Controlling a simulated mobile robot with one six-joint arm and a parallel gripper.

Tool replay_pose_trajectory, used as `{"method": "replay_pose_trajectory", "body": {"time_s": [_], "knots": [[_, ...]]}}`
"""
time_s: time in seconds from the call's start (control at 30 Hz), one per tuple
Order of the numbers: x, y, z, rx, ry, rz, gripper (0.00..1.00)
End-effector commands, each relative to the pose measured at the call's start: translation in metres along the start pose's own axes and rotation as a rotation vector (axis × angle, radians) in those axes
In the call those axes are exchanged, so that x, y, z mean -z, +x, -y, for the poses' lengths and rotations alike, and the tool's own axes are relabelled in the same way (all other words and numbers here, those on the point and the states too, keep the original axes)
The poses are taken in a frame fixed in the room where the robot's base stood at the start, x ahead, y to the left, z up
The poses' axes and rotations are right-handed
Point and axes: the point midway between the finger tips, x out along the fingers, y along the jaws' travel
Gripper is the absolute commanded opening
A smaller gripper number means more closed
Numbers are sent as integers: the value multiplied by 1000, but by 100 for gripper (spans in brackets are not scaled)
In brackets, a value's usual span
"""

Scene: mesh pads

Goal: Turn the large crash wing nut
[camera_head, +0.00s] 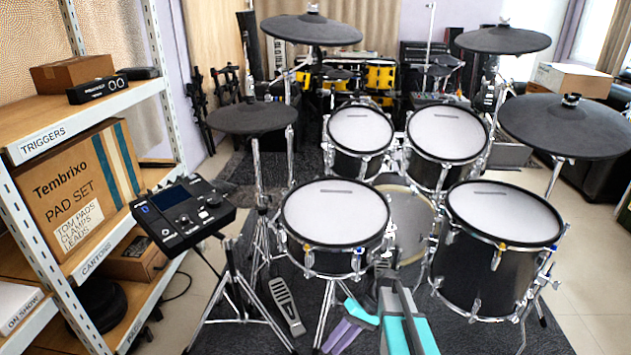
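Several black cymbal pads stand on chrome stands, and no label shows which is the large crash. The back right pad (503,40) has a small fastener (504,22). The wide right pad (570,128) has a dark fastener (571,99). Wing shapes are too small to make out. My gripper (342,334) seems to be the purple part low in the middle, beside my teal and grey arm. It is far below all the pads. Its finger gap is unclear.
White-topped drums (335,212) and (505,213) stand close in front, with two toms behind. A drum module (182,213) on a stand and a shelf (150,90) with cartons crowd the left. Bare floor shows at the lower right.

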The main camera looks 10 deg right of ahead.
Motion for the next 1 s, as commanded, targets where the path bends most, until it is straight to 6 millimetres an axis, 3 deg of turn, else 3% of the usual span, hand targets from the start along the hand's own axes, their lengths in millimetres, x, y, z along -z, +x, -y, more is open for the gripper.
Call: {"method": "replay_pose_trajectory", "body": {"time_s": [0.03, 0.5, 1.0], "knots": [[4, -26, 8, -6, -19, -14, 26], [23, -188, 37, -68, -203, -107, 26], [20, -370, 72, -162, -390, -184, 26]]}}
